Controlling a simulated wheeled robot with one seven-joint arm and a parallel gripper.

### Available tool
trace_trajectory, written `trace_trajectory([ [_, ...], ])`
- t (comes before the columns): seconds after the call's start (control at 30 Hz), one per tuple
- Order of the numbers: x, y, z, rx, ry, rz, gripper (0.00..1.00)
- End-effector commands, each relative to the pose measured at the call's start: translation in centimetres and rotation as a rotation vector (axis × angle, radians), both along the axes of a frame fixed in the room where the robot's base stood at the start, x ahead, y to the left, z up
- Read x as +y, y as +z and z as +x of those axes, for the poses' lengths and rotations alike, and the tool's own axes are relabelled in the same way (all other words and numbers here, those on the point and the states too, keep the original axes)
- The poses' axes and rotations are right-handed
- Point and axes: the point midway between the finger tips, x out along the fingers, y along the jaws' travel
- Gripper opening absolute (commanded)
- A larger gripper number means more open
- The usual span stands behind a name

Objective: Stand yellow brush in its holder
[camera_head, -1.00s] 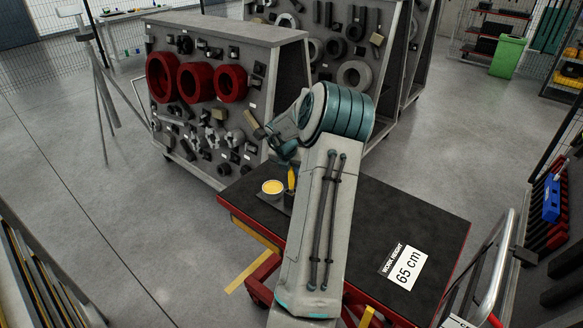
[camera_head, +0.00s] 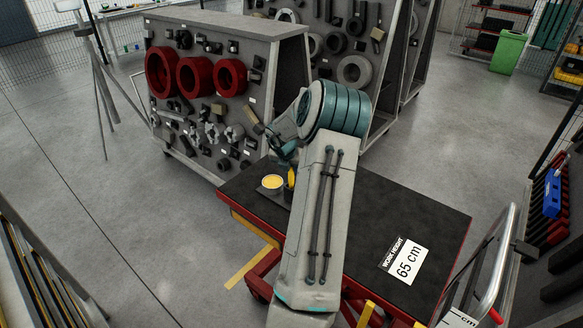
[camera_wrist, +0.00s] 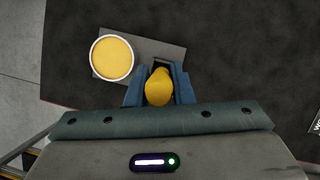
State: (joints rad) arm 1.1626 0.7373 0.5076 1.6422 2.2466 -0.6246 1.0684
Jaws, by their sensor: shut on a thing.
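The yellow brush (camera_wrist: 158,88) is between the two blue fingers of my gripper (camera_wrist: 159,88), which is shut on it. The wrist view looks down on its yellow end. In the head view a bit of the brush (camera_head: 291,178) shows beside my forearm, roughly upright. A small dark holder-like part (camera_wrist: 160,66) shows just beyond the brush, at the right end of a grey plate (camera_wrist: 148,44). The brush hides much of it, and I cannot tell whether the brush's lower end is inside.
A round pot of yellow stuff (camera_wrist: 112,57) stands on the plate's left end; the head view shows it left of the brush (camera_head: 272,183). The black tabletop (camera_head: 350,210) is clear to the right, apart from a "65 cm" sign (camera_head: 405,260). A tool rack (camera_head: 215,90) stands behind.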

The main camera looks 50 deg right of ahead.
Motion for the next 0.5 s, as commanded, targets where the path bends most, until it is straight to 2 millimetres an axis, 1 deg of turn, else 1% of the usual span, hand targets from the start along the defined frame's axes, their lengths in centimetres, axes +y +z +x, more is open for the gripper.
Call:
trace_trajectory([
  [0.1, 0.02, -0.36, 0.02, 0.000, 0.001, 0.000, 0.00],
  [0.13, 0.01, -0.30, 0.03, 0.000, 0.001, 0.000, 0.26],
  [0.17, 0.01, -0.27, 0.02, 0.000, 0.000, 0.000, 0.35],
  [0.2, 0.01, -0.27, 0.02, 0.000, 0.001, 0.000, 0.46],
  [0.5, 0.03, -0.19, -0.01, 0.000, 0.000, 0.000, 0.46],
])
